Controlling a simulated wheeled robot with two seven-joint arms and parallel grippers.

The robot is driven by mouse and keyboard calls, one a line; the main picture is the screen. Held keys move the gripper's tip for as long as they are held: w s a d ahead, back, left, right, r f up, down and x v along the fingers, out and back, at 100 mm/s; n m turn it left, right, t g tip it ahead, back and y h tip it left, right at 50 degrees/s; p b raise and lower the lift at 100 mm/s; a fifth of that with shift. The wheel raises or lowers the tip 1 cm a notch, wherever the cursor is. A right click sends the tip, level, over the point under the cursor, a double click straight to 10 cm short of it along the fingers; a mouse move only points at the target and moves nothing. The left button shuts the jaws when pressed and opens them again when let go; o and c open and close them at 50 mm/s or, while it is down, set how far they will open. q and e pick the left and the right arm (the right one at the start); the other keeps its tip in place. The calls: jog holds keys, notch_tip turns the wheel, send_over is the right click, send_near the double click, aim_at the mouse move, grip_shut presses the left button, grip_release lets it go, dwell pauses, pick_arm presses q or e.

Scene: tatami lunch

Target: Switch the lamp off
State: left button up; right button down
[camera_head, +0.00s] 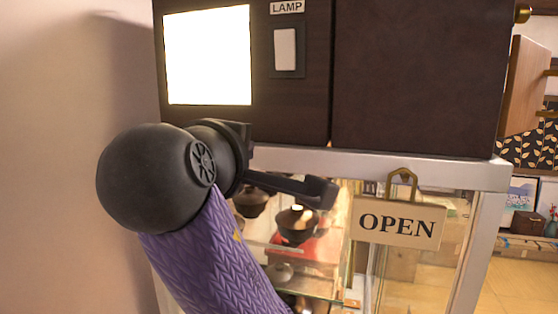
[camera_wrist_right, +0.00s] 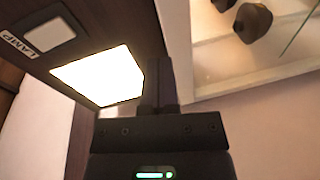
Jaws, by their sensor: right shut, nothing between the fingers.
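The lamp is a bright glowing white panel (camera_head: 207,55) on a dark wooden cabinet, and it is lit. To its right is a pale rocker switch (camera_head: 286,50) in a dark plate, under a label reading LAMP (camera_head: 287,7). In the right wrist view the lit panel (camera_wrist_right: 100,80), switch (camera_wrist_right: 45,35) and label (camera_wrist_right: 14,46) also show. My right gripper (camera_head: 322,193) is shut and empty, below the switch and apart from it, in front of the glass case. Its fingers (camera_wrist_right: 158,82) also show in the wrist view. My left gripper is out of view.
A glass case (camera_head: 430,168) with a pale frame stands beneath the cabinet (camera_head: 415,75) and holds dark bowls (camera_head: 297,222). An OPEN sign (camera_head: 397,222) hangs on its front, right of my gripper. A plain wall (camera_head: 60,120) is at left.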

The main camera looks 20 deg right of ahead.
aim_at(285, 40)
jog(key=s+a+r+h, duration=0.1)
jog(key=s+r+h, duration=0.1)
jog(key=r, duration=0.3)
jog(key=s+a+r+t+h, duration=0.1)
jog(key=s+r, duration=0.4)
jog(key=r, duration=0.1)
jog(key=shift+r+h, duration=0.3)
jog(key=shift+h, duration=0.1)
jog(key=shift+w+d, duration=0.1)
jog(key=p+x, duration=0.2)
jog(key=x, duration=0.2)
jog(key=p+x, duration=0.3)
jog(key=x, duration=0.2)
jog(key=p+x, duration=0.3)
jog(key=x, duration=0.1)
jog(key=shift+w+r, duration=0.15)
jog(key=shift+r, duration=0.2)
jog(key=shift+w+d+f, duration=0.1)
jog(key=shift+w+d, duration=0.1)
jog(key=shift+w, duration=0.05)
